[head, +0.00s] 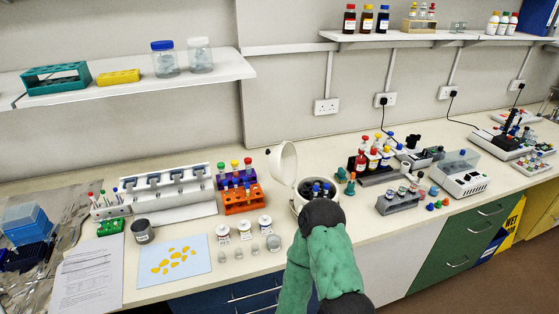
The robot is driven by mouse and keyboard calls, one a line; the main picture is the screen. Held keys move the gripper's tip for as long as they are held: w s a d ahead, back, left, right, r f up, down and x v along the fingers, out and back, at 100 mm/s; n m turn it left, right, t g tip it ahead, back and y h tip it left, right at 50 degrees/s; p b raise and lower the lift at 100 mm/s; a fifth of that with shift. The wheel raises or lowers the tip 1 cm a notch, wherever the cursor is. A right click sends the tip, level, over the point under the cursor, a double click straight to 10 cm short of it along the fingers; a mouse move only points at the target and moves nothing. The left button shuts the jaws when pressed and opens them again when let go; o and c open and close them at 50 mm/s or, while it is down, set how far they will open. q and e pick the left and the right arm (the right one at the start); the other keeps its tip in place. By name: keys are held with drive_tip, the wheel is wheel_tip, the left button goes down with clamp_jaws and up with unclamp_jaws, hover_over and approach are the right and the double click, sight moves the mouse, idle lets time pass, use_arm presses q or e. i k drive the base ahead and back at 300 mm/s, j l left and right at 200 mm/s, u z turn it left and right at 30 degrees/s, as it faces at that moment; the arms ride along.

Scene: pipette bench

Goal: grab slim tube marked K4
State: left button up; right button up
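No K4 marking is readable at this size, so I cannot tell which tube is the slim one named. Capped tubes stand in a purple rack (228,184) behind an orange rack (241,207). Small slim tubes with coloured tops stand in a white rack (110,211) at the left. Blue-topped tubes (320,187) show inside the open round centrifuge (303,197). One green-sleeved arm, apparently my right, reaches up from the bottom centre. My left gripper is out of view.
The centrifuge lid (284,167) stands raised. White jars (244,231) stand left of my arm, beside a blue mat (174,262) with yellow pieces. A dark rack of bottles (369,166) and a grey rack (401,203) stand right. Shelves hang above.

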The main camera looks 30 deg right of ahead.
sight(326, 186)
drive_tip(key=j+z, duration=0.25)
drive_tip(key=z, duration=0.25)
drive_tip(key=i+j+z, duration=0.1)
drive_tip(key=j+z, duration=0.15)
drive_tip(key=z, duration=0.25)
drive_tip(key=j+z, duration=0.25)
drive_tip(key=z, duration=0.25)
drive_tip(key=k+j+z, duration=0.1)
drive_tip(key=j, duration=0.25)
drive_tip(key=k+j, duration=0.1)
drive_tip(key=j, duration=0.3)
drive_tip(key=k+j+z, duration=0.15)
drive_tip(key=j, duration=0.2)
drive_tip(key=j+z, duration=0.1)
drive_tip(key=j, duration=0.25)
drive_tip(key=l, duration=1.1)
